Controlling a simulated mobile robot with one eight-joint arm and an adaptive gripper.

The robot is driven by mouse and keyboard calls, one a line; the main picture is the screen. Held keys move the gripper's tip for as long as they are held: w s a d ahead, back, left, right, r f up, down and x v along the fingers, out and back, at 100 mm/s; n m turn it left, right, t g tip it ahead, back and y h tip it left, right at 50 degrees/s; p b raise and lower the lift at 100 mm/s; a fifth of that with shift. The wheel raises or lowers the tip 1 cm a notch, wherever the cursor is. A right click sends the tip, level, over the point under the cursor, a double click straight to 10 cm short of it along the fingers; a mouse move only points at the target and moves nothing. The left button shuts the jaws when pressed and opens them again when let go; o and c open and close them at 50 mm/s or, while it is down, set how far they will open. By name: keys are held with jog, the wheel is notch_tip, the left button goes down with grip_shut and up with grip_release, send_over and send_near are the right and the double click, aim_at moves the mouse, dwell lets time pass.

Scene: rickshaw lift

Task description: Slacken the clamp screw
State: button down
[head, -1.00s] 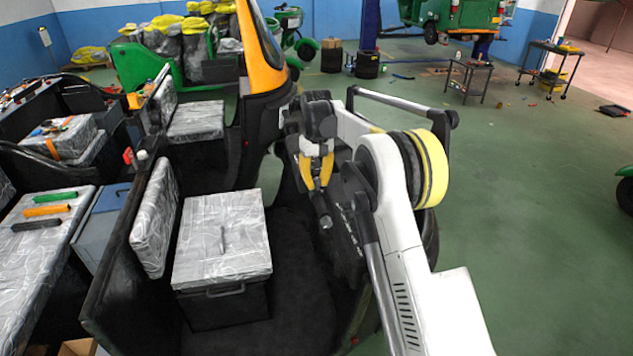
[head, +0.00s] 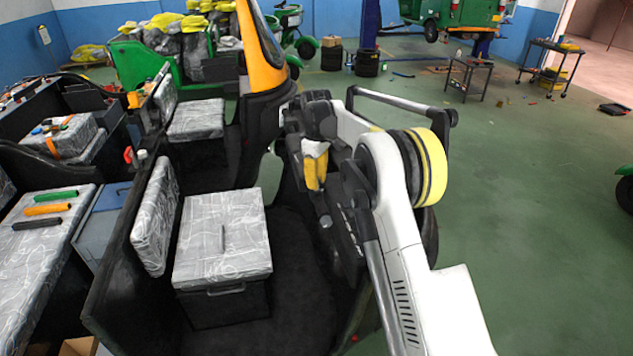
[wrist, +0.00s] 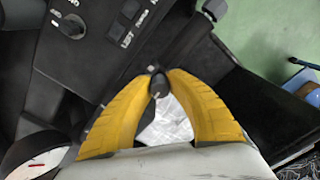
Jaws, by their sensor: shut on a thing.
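In the wrist view, the yellow fingers of my gripper (wrist: 157,73) are shut on a small dark knob (wrist: 159,86), which looks like the clamp screw. The fingers meet it from both sides, and its lower part is hidden. Behind it is a black panel (wrist: 92,48) with white lettering and a round dial. In the head view, my gripper (head: 315,184) points down beside the black dashboard area of the vehicle. The screw cannot be made out there.
A grey wrapped seat box (head: 222,255) lies left of my arm. An orange windscreen frame (head: 262,62) rises behind. Green floor (head: 530,210) is open on the right.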

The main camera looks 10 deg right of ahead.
dwell(0.5)
jog(key=c, duration=1.2)
grip_release()
jog(key=shift+c, duration=0.2)
jog(key=shift+r, duration=0.1)
notch_tip(320, 180, up, 12)
